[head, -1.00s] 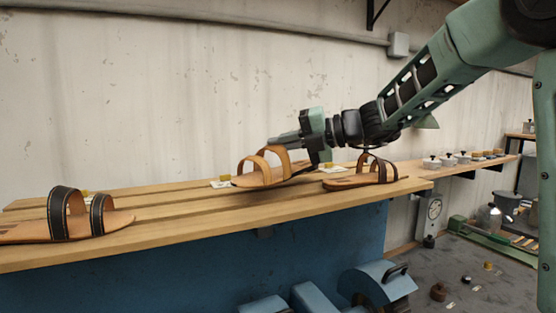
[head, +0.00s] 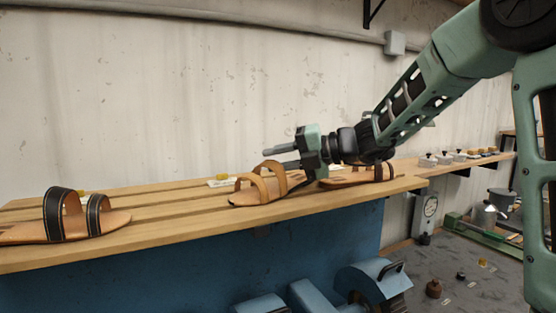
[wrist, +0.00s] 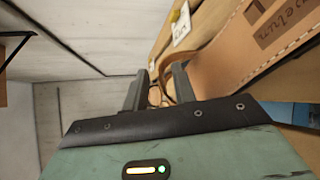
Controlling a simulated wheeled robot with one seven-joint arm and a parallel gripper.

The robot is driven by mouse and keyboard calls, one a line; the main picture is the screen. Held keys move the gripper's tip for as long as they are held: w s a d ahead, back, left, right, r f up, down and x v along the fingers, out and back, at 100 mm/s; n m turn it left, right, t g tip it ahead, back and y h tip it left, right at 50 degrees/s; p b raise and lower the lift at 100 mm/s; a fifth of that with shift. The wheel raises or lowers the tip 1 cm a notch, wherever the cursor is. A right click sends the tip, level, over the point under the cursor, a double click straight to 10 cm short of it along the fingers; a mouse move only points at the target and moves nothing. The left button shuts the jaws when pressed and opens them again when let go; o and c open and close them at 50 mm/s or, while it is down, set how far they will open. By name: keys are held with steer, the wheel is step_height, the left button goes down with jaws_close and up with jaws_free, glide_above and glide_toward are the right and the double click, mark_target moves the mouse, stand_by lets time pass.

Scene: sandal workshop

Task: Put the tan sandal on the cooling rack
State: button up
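The tan sandal (head: 262,193) lies upright on the slatted wooden rack (head: 170,228), between the other two sandals. Its two tan straps show in the head view, and its stamped insole (wrist: 262,55) fills the right of the wrist view. My gripper (head: 274,158) is open just above and behind the straps. In the wrist view its two fingers (wrist: 158,86) stand apart, with part of a strap seen beyond the gap. I cannot tell whether a finger touches the strap.
A black-strapped sandal (head: 62,224) lies at the left end of the rack. A brown-strapped sandal (head: 350,176) lies at the right, partly behind my wrist. Small label cards (head: 222,182) sit along the back. A plain wall (head: 180,90) stands behind.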

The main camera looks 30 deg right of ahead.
steer(key=b+v, duration=0.3)
steer(key=v, duration=0.9)
steer(key=shift+d, duration=0.15)
